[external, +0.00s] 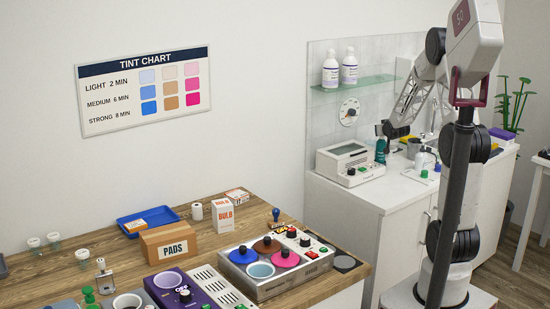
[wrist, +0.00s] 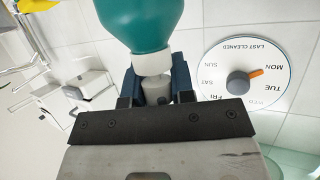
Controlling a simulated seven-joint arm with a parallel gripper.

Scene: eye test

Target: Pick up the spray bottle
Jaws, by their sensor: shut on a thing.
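The spray bottle is teal with a white collar. In the external view the teal bottle (external: 380,152) is upright at the back of the white counter, just right of a grey device. My gripper (external: 384,131) is at its top. In the wrist view the bottle (wrist: 140,22) enters from the top edge, and my gripper (wrist: 157,92) is shut on its narrow grey top beyond the white collar. Its base is outside the wrist view. I cannot tell if the base touches the counter.
The grey device (external: 350,163) stands close left of the bottle. Small bottles (external: 424,162) stand to the right on the counter. A round dial (wrist: 247,77) is on the tiled wall behind. A glass shelf (external: 352,84) with two white bottles is above.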

